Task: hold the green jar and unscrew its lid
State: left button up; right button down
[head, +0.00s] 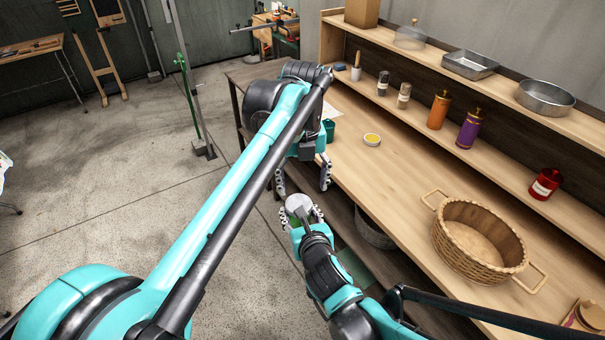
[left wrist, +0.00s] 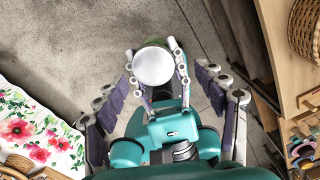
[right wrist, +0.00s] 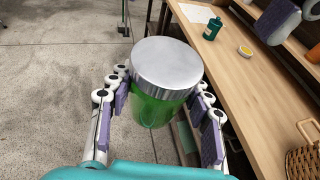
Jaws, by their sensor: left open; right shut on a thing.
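The green jar (right wrist: 155,110) has translucent green sides and a silver lid (right wrist: 167,65), which sits on its top. My right gripper (head: 301,219) is shut on the jar's sides, with a finger on either side, and holds it in the air off the table's front edge. In the left wrist view the round lid (left wrist: 153,66) faces the camera and hides most of the jar. My left gripper (head: 303,180) is open and empty above the jar, its fingers pointing down. Its spread fingers (left wrist: 155,80) stand wide of the lid, apart from it.
The wooden table (head: 400,180) runs along the right. On it are a wicker basket (head: 480,240), a yellow-topped dish (head: 372,140) and a teal bottle (right wrist: 213,28). Bottles, including a red one (head: 545,184), and metal pans (head: 546,97) stand on shelves behind. Floor left of the table is open.

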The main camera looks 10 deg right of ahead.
aim_at(303, 201)
pick_arm(q)
jog(key=shift+f, duration=2.55)
